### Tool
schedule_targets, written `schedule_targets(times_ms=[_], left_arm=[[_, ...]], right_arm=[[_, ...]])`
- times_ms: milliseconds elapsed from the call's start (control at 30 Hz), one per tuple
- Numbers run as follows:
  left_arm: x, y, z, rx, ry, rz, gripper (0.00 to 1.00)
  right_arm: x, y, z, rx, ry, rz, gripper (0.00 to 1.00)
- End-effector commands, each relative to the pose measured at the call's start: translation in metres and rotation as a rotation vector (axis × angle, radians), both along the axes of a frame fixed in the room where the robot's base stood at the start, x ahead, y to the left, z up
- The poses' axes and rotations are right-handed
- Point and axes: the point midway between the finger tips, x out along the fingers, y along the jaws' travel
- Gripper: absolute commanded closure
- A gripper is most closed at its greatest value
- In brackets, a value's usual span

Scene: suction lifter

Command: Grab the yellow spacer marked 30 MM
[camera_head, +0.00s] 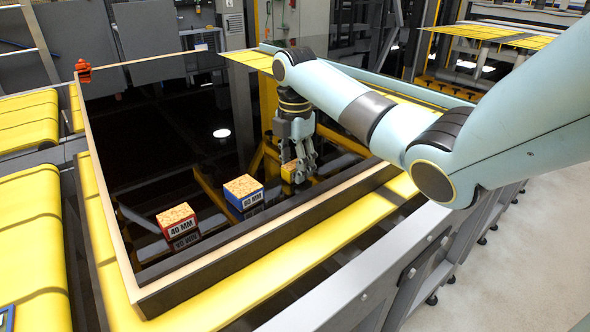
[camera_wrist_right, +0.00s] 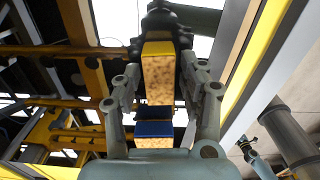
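The yellow spacer (camera_head: 288,171) is a small block with a speckled tan top, low between the fingers of my right gripper (camera_head: 298,170). My left gripper is not in view.
A blue block marked 40 MM (camera_head: 244,191) and a red block marked 40 MM (camera_head: 177,218) stand to the left on the dark reflective surface. A raised frame edge (camera_head: 230,246) runs along the front. A small orange object (camera_head: 84,70) sits at the far left corner.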

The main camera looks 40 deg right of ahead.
Motion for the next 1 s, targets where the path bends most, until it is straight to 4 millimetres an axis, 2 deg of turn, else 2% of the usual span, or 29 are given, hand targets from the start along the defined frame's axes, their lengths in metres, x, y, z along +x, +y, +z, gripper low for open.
schedule_targets(times_ms=[33, 300, 667, 767, 900, 1000], left_arm=[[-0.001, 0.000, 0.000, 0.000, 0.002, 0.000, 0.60], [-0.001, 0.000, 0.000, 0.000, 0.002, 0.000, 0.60], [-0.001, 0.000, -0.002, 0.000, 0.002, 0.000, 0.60], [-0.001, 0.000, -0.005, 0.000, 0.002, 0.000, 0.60], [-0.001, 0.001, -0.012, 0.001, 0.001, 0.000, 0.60], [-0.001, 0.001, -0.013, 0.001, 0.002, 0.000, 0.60]], right_arm=[[0.000, 0.000, 0.000, 0.000, 0.000, 0.000, 0.66], [0.000, 0.000, 0.000, 0.000, 0.000, 0.000, 1.00], [0.001, -0.001, 0.007, -0.001, -0.003, -0.001, 1.00], [0.001, -0.001, 0.017, -0.002, -0.005, -0.001, 1.00], [0.002, -0.001, 0.043, -0.002, -0.006, 0.001, 1.00], [-0.023, -0.010, 0.054, -0.007, -0.001, 0.000, 1.00]])
